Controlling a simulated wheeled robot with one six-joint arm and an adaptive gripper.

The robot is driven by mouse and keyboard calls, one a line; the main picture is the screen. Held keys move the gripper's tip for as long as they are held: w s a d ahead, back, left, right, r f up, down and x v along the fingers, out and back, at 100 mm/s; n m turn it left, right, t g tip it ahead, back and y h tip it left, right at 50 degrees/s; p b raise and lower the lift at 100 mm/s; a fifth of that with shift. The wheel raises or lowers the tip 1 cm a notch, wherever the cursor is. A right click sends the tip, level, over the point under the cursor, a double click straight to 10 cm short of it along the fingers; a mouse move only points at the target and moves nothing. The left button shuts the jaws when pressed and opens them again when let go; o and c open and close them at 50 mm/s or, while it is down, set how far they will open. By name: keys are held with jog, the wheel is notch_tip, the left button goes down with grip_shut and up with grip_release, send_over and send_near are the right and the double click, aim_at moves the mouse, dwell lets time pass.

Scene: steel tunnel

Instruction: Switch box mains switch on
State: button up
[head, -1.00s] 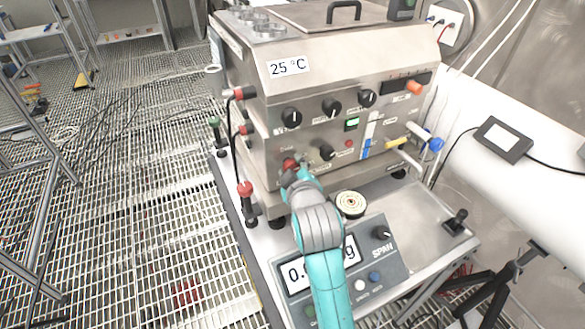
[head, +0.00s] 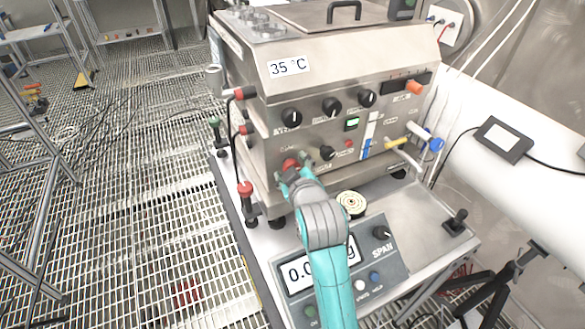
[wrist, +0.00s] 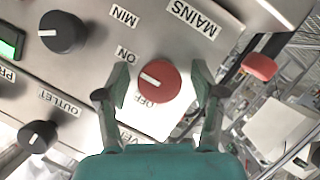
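The red mains knob (wrist: 160,86) sits on the steel front panel of the switch box (head: 300,140), beside the labels MAINS, ON and OFF. Its white mark points up and left in the wrist view; I cannot tell which label it lines up with. In the head view the red knob (head: 290,164) shows just beyond my gripper (head: 289,174). In the wrist view my gripper (wrist: 160,76) is open, one finger on each side of the knob, with a visible gap on both sides. It holds nothing.
Black knobs (wrist: 63,32) and a lit green display (head: 352,124) are on the same panel. Red-ended fittings (head: 239,94) stick out from the box's left side.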

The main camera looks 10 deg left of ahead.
jog(key=shift+s, duration=0.1)
jog(key=v, duration=1.2)
jog(key=shift+d, duration=0.1)
